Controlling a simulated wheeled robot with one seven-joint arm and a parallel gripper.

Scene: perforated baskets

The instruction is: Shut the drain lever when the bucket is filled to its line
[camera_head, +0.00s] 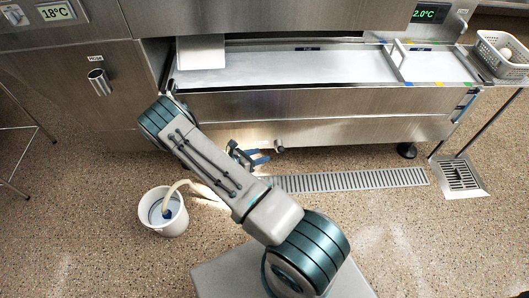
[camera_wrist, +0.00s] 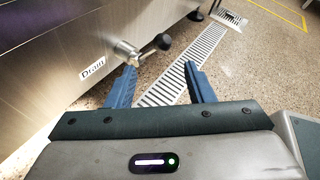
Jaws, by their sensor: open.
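The drain lever (camera_wrist: 155,45) has a black knob and sticks out from a metal valve beside a "Drain" label (camera_wrist: 92,68) on the steel front. In the head view its dark knob (camera_head: 279,147) shows low on the unit. My gripper (camera_wrist: 160,70) is open and empty, with its blue fingers pointing toward the lever; the knob is beyond the fingertips. In the head view my gripper (camera_head: 252,158) is partly hidden by my arm. The white bucket (camera_head: 148,225) stands upright on the floor with a pale hose (camera_head: 184,185) leading into it. The water level against its line is too small to tell.
The steel unit (camera_head: 300,105) with an open basin stands above the lever. A floor grate (camera_head: 345,180) runs beneath, with a square drain (camera_head: 461,176) at right. A perforated basket (camera_head: 500,55) sits at upper right. The speckled floor in front is mostly clear.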

